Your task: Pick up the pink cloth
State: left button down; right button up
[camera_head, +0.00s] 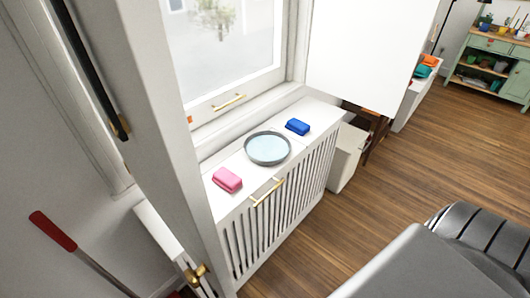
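The pink cloth (227,179) is a small folded block. It lies on the near end of a white slatted cabinet top (223,204) under the window, close to the front edge. Neither of my grippers shows in the head view, and nothing touches the cloth.
A round grey-blue tray (267,148) sits beside the cloth, with a blue folded cloth (297,127) beyond it. A brass handle (267,192) is on the cabinet front. A white frame (165,130) rises at left.

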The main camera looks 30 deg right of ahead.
aim_at(230, 181)
jog(key=u, duration=1.4)
jog(key=k, duration=1.5)
jog(key=z, duration=0.75)
jog(key=i, duration=0.5)
jog(key=z, duration=0.05)
